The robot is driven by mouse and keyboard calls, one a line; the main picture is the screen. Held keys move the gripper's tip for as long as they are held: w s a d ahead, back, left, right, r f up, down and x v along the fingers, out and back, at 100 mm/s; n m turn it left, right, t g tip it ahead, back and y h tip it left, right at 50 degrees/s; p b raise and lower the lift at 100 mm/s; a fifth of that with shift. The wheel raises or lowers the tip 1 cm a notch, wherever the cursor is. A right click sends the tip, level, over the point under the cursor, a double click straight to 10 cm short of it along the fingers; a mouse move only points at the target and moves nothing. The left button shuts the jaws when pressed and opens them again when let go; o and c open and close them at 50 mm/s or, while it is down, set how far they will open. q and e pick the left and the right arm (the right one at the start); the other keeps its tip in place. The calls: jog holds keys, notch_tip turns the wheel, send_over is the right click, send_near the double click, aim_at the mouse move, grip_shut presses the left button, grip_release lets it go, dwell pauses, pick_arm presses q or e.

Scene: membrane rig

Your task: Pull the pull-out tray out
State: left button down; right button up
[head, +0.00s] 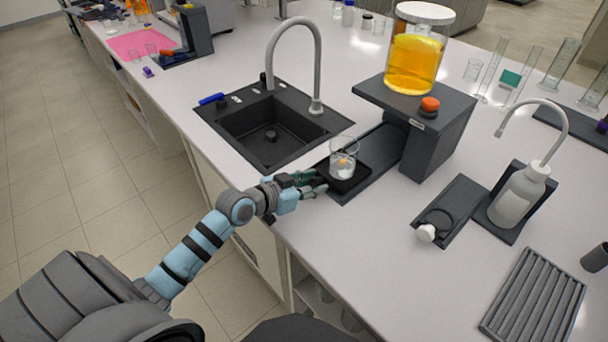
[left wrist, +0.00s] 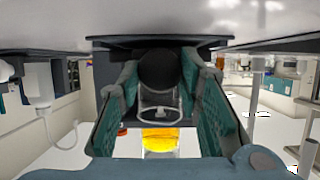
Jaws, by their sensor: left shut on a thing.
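The pull-out tray (head: 351,186) is a small black tray at the front of the dark membrane rig (head: 440,135). A clear glass beaker (head: 343,160) with whitish contents and a bit of orange stands upright on it. My left gripper (head: 312,185) is at the tray's front side, shut on the tray's handle. In the left wrist view, a dark round handle end (left wrist: 159,70) sits between the two green finger pads. The fingers hide most of the handle in the head view. My right gripper is in neither view.
A glass vessel of yellow liquid (head: 416,62) and an orange knob (head: 430,104) are on the rig's top. A black sink (head: 235,135) with a grey tap (head: 317,60) lies left. A white wash bottle (head: 517,197) and a ribbed rack (head: 535,298) stand right. The counter's front is clear.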

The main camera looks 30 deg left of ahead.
pick_arm(q)
jog(key=shift+s+a, duration=0.1)
jog(key=shift+s, duration=0.3)
jog(key=c, duration=1.2)
grip_release()
jog(key=shift+o, duration=0.2)
jog(key=shift+s+a, duration=0.1)
jog(key=shift+s, duration=0.05)
jog(key=v, duration=0.7)
jog(key=shift+s+a+r, duration=0.1)
jog(key=shift+s, duration=0.15)
jog(key=shift+w, duration=0.1)
